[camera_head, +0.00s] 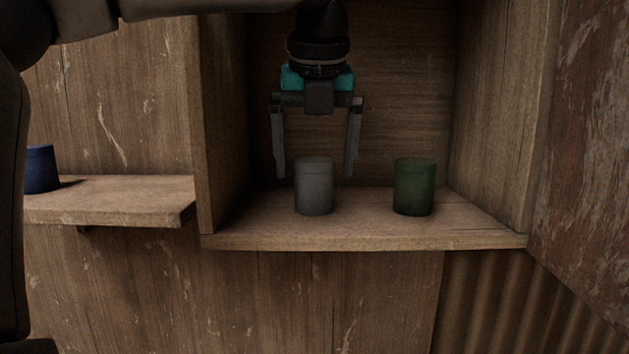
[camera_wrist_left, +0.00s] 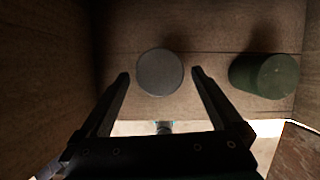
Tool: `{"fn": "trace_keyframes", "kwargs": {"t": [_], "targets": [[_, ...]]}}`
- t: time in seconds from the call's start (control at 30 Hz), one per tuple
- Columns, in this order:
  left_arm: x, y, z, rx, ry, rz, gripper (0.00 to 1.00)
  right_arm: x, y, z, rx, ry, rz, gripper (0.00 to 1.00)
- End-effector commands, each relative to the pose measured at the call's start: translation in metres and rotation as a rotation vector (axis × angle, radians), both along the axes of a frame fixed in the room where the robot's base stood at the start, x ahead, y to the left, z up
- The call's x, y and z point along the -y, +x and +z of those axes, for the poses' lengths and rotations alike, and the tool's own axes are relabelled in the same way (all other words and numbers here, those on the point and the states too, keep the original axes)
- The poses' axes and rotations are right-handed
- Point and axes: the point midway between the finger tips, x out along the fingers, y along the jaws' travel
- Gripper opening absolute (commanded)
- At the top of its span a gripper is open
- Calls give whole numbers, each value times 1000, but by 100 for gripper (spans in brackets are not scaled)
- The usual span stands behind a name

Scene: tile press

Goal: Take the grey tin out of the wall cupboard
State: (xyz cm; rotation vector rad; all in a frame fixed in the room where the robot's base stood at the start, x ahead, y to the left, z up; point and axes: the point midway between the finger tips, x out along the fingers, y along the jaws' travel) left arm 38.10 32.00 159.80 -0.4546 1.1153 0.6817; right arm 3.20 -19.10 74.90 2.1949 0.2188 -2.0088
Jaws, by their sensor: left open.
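The grey tin (camera_head: 314,187) stands upright on the floor of the open wall cupboard (camera_head: 370,240), left of its middle. My left gripper (camera_head: 314,176) points down inside the cupboard, open, with its fingertips around the level of the tin's top in the head view. The left wrist view shows the round top of the grey tin (camera_wrist_left: 160,72) just beyond and between the two open fingers (camera_wrist_left: 160,76). No finger visibly touches it. My right gripper is not in view.
A green tin (camera_head: 414,187) stands right of the grey one, with a gap between. The cupboard's side walls (camera_head: 208,130) flank the space. A lower shelf (camera_head: 120,200) at left holds a blue tin (camera_head: 41,169). A weathered panel (camera_head: 590,150) stands at the right.

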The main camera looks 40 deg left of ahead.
Motion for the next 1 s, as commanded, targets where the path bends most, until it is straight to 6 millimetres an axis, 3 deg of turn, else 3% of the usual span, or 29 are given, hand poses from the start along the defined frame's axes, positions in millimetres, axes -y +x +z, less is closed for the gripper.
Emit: {"fn": "trace_keyframes", "kwargs": {"t": [0.2, 0.47, 1.0], "targets": [[-7, 7, -23, -2, -1, -1, 100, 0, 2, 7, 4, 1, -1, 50], [-7, 8, -26, 0, 0, 0, 100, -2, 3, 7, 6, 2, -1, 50], [-7, 8, -25, 1, 1, 0, 39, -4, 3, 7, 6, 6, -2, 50]]}}
